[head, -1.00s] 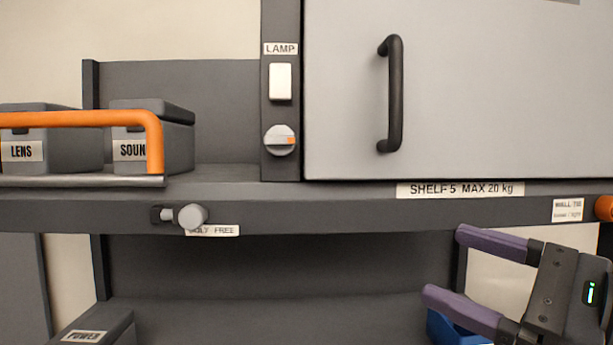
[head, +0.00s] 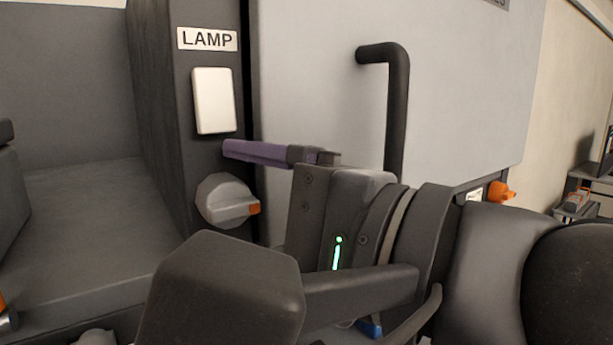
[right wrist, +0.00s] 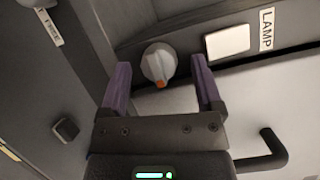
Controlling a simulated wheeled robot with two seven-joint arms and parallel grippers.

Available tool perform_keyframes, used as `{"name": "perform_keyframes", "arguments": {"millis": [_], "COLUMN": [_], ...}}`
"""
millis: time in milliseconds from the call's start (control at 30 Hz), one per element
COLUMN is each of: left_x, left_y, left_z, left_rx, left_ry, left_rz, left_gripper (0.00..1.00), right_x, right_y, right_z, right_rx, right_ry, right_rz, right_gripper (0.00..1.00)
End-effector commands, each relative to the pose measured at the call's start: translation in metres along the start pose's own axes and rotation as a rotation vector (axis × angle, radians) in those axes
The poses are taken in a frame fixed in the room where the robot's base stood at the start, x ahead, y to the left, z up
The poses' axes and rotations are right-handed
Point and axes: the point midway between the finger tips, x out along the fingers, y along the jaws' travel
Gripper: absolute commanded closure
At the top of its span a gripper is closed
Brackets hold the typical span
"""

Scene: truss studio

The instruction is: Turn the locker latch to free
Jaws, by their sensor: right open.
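The locker latch is a round grey knob (head: 224,201) with an orange-tipped pointer, on the dark post below the white lamp switch (head: 213,101). Its orange tip points right, toward the locker door (head: 310,90). My right gripper (head: 236,180) is open just in front of the post; one purple finger shows above the knob, and the other is hidden behind my arm. In the right wrist view the knob (right wrist: 158,63) lies between the two spread purple fingers (right wrist: 160,75), and neither visibly touches it. My left gripper is not in view.
The door's black handle (head: 396,110) stands out close to my right gripper. An orange knob (head: 499,193) is at the right. The shelf surface (head: 90,220) left of the post is bare.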

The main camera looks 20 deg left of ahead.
Motion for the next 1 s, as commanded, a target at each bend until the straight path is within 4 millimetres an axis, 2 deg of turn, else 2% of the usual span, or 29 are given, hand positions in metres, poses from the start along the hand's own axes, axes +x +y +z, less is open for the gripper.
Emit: {"name": "perform_keyframes", "arguments": {"millis": [167,533,567,700,833,1000], "left_x": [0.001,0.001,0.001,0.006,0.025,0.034], "left_y": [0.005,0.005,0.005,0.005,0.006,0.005], "left_z": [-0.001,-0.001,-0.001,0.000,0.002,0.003], "left_rx": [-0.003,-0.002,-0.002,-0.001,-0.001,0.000], "left_ry": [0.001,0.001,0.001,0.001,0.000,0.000], "left_rz": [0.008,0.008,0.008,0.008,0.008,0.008], "left_gripper": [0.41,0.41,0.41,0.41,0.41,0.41], "right_x": [0.000,0.000,0.000,0.000,0.000,0.000], "right_y": [0.001,0.001,0.001,0.003,0.004,0.000], "right_z": [0.000,0.000,0.000,-0.001,-0.001,0.000], "right_rx": [0.001,0.001,0.001,-0.025,-0.165,-0.325], "right_ry": [-0.001,0.000,0.000,0.002,0.013,0.022], "right_rz": [0.000,0.001,0.001,0.011,0.064,0.132], "right_gripper": [0.19,0.97,1.00,1.00,1.00,1.00]}}
